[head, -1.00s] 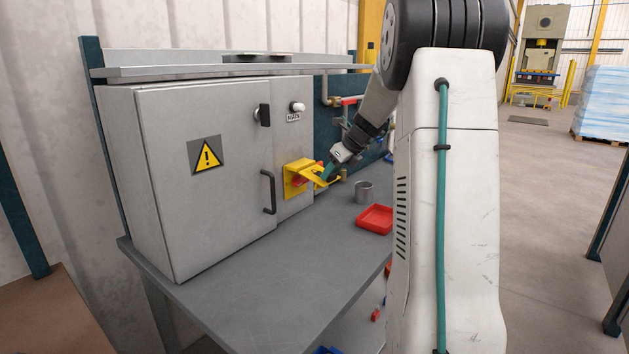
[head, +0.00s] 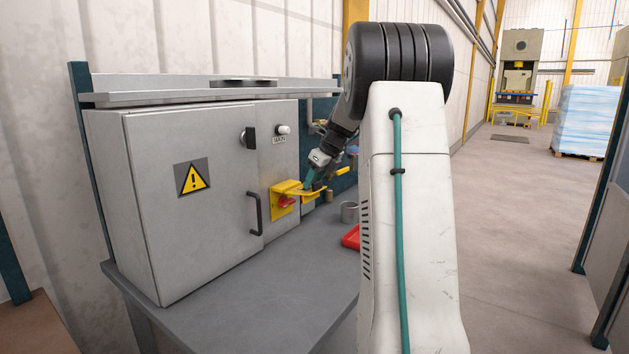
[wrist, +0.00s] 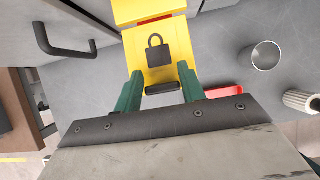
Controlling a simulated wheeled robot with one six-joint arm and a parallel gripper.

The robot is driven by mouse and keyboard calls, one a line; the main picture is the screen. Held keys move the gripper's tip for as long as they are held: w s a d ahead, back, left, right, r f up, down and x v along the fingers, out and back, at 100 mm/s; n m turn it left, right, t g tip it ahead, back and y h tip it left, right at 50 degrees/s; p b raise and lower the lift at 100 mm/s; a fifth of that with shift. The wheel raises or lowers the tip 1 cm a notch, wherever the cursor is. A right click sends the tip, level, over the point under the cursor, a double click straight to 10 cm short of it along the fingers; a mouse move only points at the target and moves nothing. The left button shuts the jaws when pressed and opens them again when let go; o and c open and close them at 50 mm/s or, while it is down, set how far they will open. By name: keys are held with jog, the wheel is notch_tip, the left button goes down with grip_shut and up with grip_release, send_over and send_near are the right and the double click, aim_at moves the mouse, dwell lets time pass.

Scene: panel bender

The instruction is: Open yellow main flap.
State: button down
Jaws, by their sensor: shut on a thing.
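The yellow main flap (head: 301,190) juts outward from the upper part of a yellow plate (head: 281,206) on the grey cabinet's narrow right section. A red switch knob (head: 286,202) shows beneath it. In the wrist view the flap (wrist: 148,62) bears a black padlock symbol, with a black grip bar (wrist: 162,88) at its near edge. My gripper (head: 307,182) is at the flap's outer end. Its teal fingers (wrist: 160,77) stand on either side of the bar end of the flap and are shut on it. The exact contact is partly hidden.
The cabinet door (head: 195,205) has a black handle (head: 255,213) left of the flap. A metal cup (head: 349,212) and a red tray (head: 351,238) stand on the grey bench right of it. Pipes and a yellow-handled valve (head: 343,171) lie behind my gripper.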

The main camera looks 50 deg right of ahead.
jog(key=shift+w+r, duration=0.1)
jog(key=c, duration=0.8)
grip_release()
jog(key=shift+c, duration=0.2)
jog(key=v, duration=0.7)
jog(key=shift+r, duration=0.3)
